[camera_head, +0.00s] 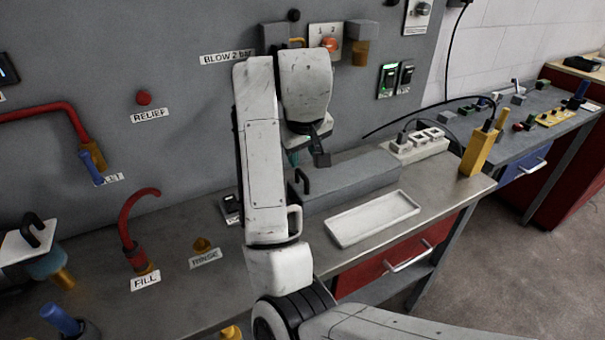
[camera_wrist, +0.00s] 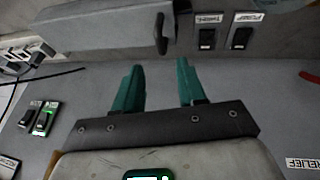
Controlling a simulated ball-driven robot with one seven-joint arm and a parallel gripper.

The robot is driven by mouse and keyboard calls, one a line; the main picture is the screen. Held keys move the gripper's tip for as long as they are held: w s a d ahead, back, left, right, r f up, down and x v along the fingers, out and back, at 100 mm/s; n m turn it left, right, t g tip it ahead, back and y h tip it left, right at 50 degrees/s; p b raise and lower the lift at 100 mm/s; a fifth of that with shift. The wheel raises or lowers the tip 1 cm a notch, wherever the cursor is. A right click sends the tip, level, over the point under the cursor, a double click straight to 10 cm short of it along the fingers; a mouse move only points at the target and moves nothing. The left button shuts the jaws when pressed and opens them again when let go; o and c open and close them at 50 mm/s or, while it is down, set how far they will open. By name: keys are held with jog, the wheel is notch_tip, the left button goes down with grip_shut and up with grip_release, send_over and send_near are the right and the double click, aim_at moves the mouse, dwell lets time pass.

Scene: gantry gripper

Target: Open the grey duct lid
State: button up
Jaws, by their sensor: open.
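The grey duct (camera_head: 350,178) is a long grey box on the bench top, right of my arm, and its lid looks shut. A black bar handle (camera_head: 303,180) stands at its left end. In the wrist view, which looks upside down, the grey lid (camera_wrist: 105,25) fills the upper left, with the black handle (camera_wrist: 161,35) at its end. My gripper (camera_wrist: 158,80) is open and empty, its two teal fingers apart. The handle shows beyond the gap between the fingertips, not touched. In the head view my gripper (camera_head: 303,157) is above the duct near the handle, partly hidden by my arm.
A white tray (camera_head: 374,218) lies in front of the duct. A white socket strip (camera_head: 420,146) and a yellow holder (camera_head: 480,150) stand at its right. The wall behind carries switches (camera_head: 388,78) and an orange knob (camera_head: 329,45). Two black switches (camera_wrist: 207,37) show near the handle.

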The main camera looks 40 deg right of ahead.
aim_at(303, 174)
jog(key=b+x, duration=0.1)
jog(key=x, duration=0.7)
jog(key=shift+f, duration=0.1)
jog(key=shift+c, duration=0.4)
grip_shut()
